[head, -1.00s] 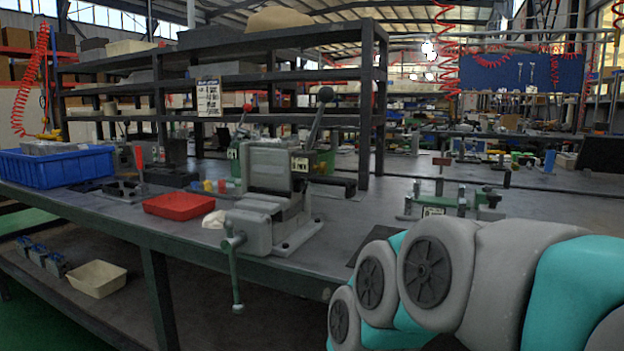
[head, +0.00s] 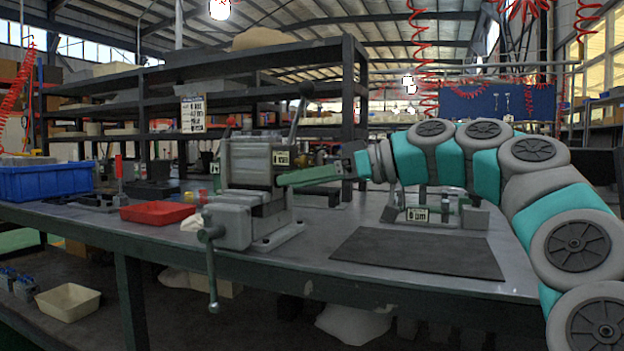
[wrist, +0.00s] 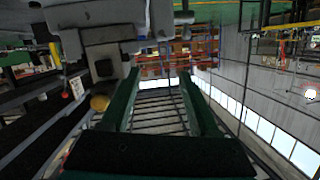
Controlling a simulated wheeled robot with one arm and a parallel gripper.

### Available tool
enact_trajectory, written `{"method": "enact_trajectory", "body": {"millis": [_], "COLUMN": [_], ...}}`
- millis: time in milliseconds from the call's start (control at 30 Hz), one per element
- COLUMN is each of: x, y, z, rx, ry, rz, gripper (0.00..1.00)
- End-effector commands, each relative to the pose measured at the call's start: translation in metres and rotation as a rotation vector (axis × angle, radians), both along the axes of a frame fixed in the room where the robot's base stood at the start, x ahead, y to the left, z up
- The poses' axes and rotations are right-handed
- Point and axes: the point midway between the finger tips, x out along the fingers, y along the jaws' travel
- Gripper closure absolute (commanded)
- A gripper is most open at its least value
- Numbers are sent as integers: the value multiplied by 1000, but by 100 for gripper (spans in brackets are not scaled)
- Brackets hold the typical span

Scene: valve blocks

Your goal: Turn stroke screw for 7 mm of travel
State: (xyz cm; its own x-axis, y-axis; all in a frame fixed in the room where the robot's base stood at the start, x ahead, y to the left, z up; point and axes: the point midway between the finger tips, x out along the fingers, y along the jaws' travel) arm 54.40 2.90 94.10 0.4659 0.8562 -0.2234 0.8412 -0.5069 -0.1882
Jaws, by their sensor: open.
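A grey vise-like block (head: 245,180) stands at the table's front edge, with a crank handle (head: 211,265) hanging at its front. I cannot tell which part is the stroke screw. My gripper (head: 282,181) reaches in from the right, its green fingers at the block's right side in the head view. I cannot tell whether they touch it. In the wrist view the fingers stand apart with nothing between them, and grey machine parts (wrist: 100,14) show at the upper left.
A red tray (head: 158,212) and blue bin (head: 45,183) are on the left. A dark shelf rack (head: 250,64) stands behind. The table's front right is otherwise clear.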

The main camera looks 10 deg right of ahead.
Motion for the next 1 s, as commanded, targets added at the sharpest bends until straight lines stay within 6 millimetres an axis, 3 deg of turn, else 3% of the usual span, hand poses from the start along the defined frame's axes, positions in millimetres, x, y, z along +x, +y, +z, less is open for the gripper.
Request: {"method": "enact_trajectory", "body": {"millis": [100, 200, 400, 667, 1000], "x": [19, 27, 31, 43, 73], "y": [-44, -72, -98, -85, -44], "z": [10, 16, 23, 23, 23], "rx": [53, 74, 86, 86, 85], "ry": [-127, -206, -281, -284, -282], "rz": [-42, -72, -105, -108, -107], "gripper": [38, 38, 38, 38, 38]}}
